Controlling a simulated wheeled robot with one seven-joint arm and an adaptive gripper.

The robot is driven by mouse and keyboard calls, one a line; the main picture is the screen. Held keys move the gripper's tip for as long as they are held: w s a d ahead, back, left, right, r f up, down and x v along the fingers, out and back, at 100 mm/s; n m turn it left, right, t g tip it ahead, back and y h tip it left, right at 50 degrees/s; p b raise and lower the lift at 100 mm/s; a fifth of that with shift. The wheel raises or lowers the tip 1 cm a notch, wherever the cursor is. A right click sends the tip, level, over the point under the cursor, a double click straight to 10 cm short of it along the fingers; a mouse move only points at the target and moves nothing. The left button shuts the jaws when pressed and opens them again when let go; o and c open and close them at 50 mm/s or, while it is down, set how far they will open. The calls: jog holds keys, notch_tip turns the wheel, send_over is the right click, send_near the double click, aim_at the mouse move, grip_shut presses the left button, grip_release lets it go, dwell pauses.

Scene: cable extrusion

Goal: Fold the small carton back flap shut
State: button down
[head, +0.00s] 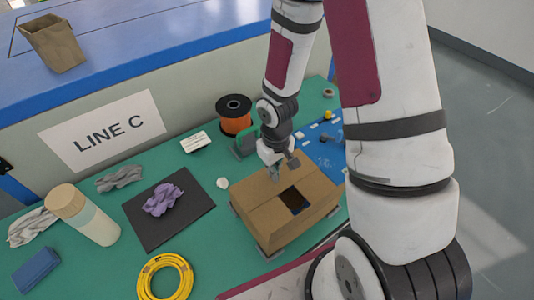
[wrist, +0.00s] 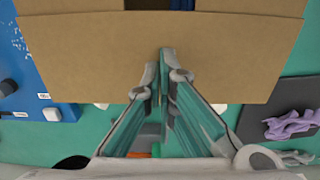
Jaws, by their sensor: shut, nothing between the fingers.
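The small brown carton (head: 287,231) stands on the green table in the head view, with a dark gap in its top. Its back flap (wrist: 225,52) shows as a broad cardboard panel across the top of the wrist view. A dark strip of the carton's opening shows beyond it. My gripper (head: 282,172) is at the carton's back edge. In the wrist view its two fingers (wrist: 161,70) are close together, empty, and overlap the flap. I cannot tell whether they touch it. The flap's exact tilt is unclear.
An orange cable spool (head: 235,122) stands behind the carton. A blue board (head: 325,150) with small parts lies at back right. A purple cloth (head: 162,199) on a black mat, a yellow cable coil (head: 165,275) and a bottle (head: 85,215) are to the left.

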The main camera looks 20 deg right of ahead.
jog(key=shift+s+f, duration=0.15)
jog(key=shift+f, duration=0.45)
notch_tip(320, 180, up, 10)
jog(key=p, duration=0.5)
jog(key=shift+w+p, duration=0.2)
jog(key=shift+p, duration=0.1)
jog(key=shift+r, duration=0.1)
